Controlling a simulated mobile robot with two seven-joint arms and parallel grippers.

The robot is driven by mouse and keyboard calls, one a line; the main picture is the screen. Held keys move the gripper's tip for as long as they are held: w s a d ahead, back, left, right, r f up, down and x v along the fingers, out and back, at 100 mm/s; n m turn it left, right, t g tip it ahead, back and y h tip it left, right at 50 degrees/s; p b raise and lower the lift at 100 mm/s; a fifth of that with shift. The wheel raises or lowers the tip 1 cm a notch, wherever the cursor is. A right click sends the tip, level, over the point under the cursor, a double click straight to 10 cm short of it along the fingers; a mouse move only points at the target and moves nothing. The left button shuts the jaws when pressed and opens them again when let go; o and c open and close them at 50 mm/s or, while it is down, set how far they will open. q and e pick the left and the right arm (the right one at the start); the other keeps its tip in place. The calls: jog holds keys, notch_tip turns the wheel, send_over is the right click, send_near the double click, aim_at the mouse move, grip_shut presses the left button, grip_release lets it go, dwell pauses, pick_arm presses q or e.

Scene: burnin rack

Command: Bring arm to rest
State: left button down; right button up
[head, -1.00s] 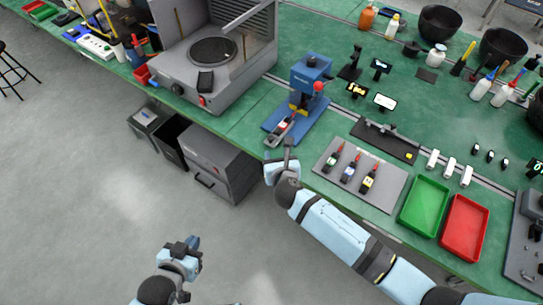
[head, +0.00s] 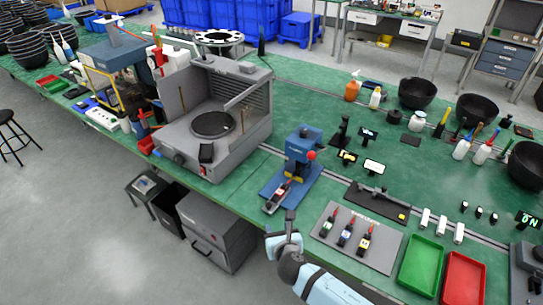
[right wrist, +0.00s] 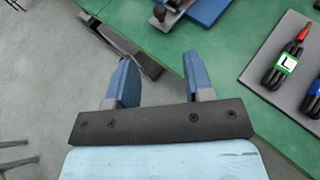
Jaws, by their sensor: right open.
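My right gripper (head: 284,226) is in front of the green bench's front edge, below the blue press (head: 303,150). In the right wrist view its two blue fingers (right wrist: 161,82) stand apart with nothing between them. The fingers are over the floor and the bench edge, apart from the things on the bench. My left gripper is not in the head view.
The green bench (head: 262,178) runs across the view. A grey pad (head: 382,254) with several cable bundles lies right of my right gripper, near a green tray (head: 421,266) and a red tray (head: 464,279). A grey cabinet (head: 215,232) stands below. Open floor lies at lower left.

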jog(key=s+d+f+m+g, duration=0.1)
jog(key=s+d+m, duration=0.6)
jog(key=s+m, duration=0.5)
jog(key=s+d+f+m+g+y, duration=0.1)
jog(key=s+d+m, duration=0.7)
jog(key=m, duration=1.5)
jog(key=s, duration=0.5)
